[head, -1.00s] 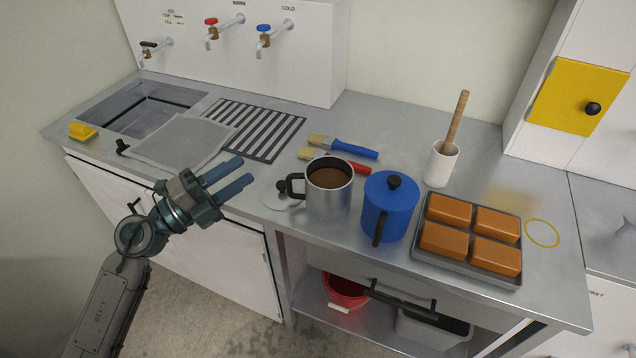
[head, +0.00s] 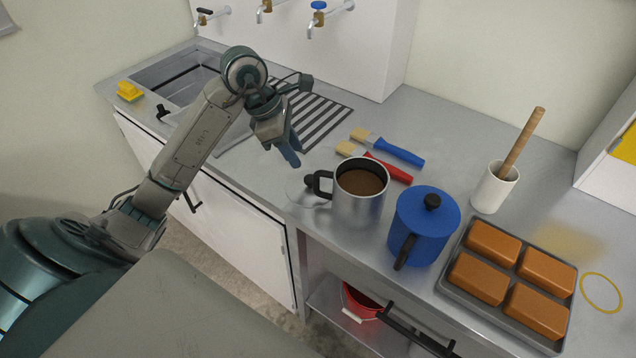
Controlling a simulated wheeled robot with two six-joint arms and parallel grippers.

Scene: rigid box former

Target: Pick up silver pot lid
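The silver pot lid (head: 299,191) lies flat on the steel counter, left of the silver pot. It is partly hidden behind the pot's black handle, and its knob is dark. The silver pot (head: 360,200) stands upright and holds brown liquid. My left gripper (head: 291,158) is above the counter, just behind and above the lid, with its fingers pointing down. I see the fingers nearly edge-on, so their opening is unclear. Nothing shows between them. My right gripper is not in view.
A blue lidded pot (head: 423,228) stands right of the silver pot. A tray (head: 497,327) of orange-brown loaves and a white holder (head: 494,188) with a wooden handle are further right. Brushes with blue (head: 400,152) and red (head: 389,168) handles lie behind. A sink (head: 178,80) is at back left.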

